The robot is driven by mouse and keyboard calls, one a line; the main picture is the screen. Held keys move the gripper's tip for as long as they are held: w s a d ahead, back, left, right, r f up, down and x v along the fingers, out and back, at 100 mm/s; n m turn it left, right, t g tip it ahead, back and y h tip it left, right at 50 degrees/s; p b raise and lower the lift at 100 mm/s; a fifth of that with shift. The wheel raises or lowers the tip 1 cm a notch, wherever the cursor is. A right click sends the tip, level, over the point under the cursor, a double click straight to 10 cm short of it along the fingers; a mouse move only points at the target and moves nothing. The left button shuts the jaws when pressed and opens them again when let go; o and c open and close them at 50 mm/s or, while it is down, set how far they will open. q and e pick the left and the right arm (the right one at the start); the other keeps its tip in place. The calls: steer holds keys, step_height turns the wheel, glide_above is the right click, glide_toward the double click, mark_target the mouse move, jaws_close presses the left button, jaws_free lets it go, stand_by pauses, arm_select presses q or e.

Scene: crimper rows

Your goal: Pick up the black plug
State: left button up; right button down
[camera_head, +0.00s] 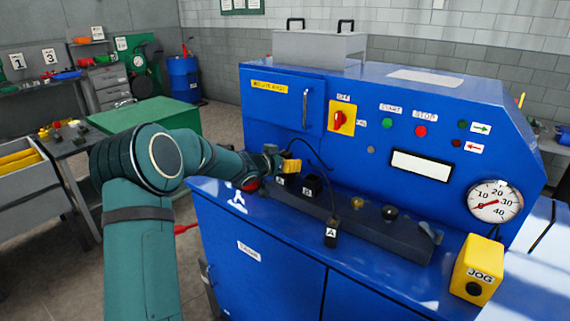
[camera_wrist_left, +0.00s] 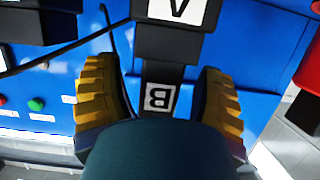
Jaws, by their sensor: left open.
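A black plug (camera_head: 331,232) with a white label A stands at the front of a dark bar (camera_head: 395,238) on the blue machine's ledge. A thin black cable runs from the panel toward it. My left gripper (camera_head: 289,165) is over the bar's left end, left of the plug and apart from it. In the left wrist view its yellow fingers (camera_wrist_left: 156,68) are open. No contact is visible. My right gripper is out of view.
Small black labelled blocks (camera_head: 311,186) stand on the bar near my left gripper. Farther right on it are a brass knob and a black knob (camera_head: 389,212). The upright panel (camera_head: 400,125) rises close behind. A yellow JOG box (camera_head: 477,268) stands at the right front.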

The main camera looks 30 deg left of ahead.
arm_select(q)
steer(key=shift+c, duration=0.2)
jaws_close()
